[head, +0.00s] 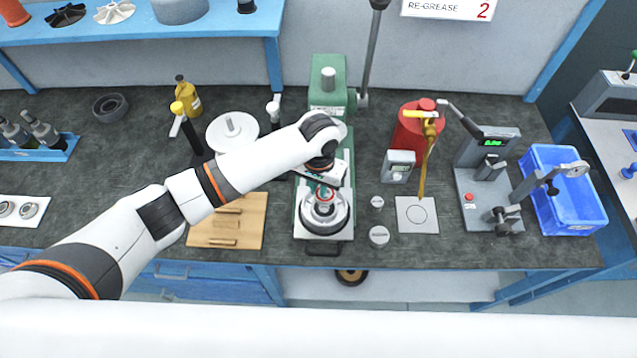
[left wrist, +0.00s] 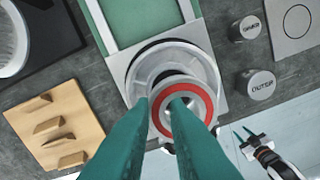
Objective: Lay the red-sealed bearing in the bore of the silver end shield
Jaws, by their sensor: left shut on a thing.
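The red-sealed bearing (left wrist: 182,104) shows as a red ring around a metal centre in the left wrist view. It is also small in the head view (head: 325,194). My left gripper (left wrist: 172,112) is shut on it, with teal fingers on either side. The silver end shield (head: 325,220) lies on the plate of the green press; its round rim also shows in the left wrist view (left wrist: 205,66). The bearing overlaps the shield's middle, hiding the bore, and I cannot tell the gap between them. My right gripper (left wrist: 242,134) is empty with fingers apart, low at the right.
The green press (head: 328,85) stands behind the shield. A wooden block rack (head: 228,222) is at left; two metal discs (head: 379,236) and a plate with a drawn circle (head: 417,214) are at right. A red can (head: 412,135) and a blue crate (head: 568,190) stand farther right.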

